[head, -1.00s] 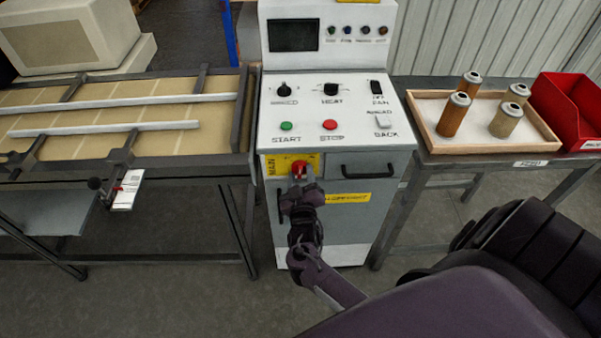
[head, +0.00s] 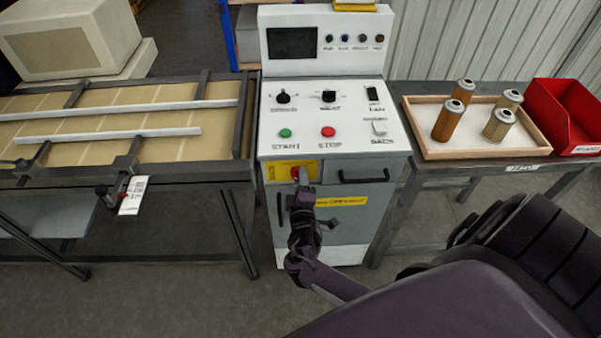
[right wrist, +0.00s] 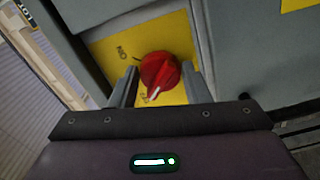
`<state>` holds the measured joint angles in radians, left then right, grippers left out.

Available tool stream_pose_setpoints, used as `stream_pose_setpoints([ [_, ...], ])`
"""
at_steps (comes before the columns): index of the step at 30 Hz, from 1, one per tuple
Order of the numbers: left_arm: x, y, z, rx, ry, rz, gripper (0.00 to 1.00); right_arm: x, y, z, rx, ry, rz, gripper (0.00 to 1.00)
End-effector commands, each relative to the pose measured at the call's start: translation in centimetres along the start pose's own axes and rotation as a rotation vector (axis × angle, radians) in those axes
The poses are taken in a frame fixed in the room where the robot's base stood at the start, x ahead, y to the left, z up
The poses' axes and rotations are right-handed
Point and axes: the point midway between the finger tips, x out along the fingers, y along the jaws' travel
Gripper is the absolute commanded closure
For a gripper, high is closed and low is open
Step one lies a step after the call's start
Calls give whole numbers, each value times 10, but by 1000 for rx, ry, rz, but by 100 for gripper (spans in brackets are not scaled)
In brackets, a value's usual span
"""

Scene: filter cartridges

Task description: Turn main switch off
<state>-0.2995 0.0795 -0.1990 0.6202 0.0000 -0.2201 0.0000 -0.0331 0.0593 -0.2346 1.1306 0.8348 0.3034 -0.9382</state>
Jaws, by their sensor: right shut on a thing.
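The main switch (head: 294,172) is a red rotary knob on a yellow plate (head: 309,165) at the upper left of the grey cabinet's front. In the right wrist view the red knob (right wrist: 160,72) has a pale pointer mark directed toward the lower left edge of its plate. My right gripper (right wrist: 160,85) has one finger on each side of the knob and is shut on it. In the head view my right gripper (head: 300,182) covers part of the knob. My left gripper is not in view.
The cabinet (head: 345,225) has a drawer handle (head: 364,178) right of the switch. Its sloping panel carries knobs, a green start button (head: 286,133) and a red stop button (head: 328,132). A tray (head: 487,152) with filter cartridges and a red bin (head: 566,118) stand at right.

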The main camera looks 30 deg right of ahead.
Motion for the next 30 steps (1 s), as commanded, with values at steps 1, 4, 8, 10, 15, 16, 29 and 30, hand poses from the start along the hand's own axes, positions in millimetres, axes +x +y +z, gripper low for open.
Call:
stream_pose_setpoints([
  [1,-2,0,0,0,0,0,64,0,0,0,-17,0,-1,80],
  [4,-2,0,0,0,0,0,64,0,0,0,-40,1,-1,80],
  [8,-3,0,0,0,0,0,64,0,0,0,-58,1,-1,80],
  [10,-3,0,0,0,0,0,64,0,0,0,-63,1,-1,80],
  [15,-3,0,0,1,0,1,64,0,0,0,-66,1,-1,80],
  [16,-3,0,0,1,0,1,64,0,0,0,-65,1,-1,80],
  [29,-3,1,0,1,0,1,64,0,0,0,-63,0,-1,35],
  [30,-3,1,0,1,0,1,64,0,0,0,-63,0,0,35],
])
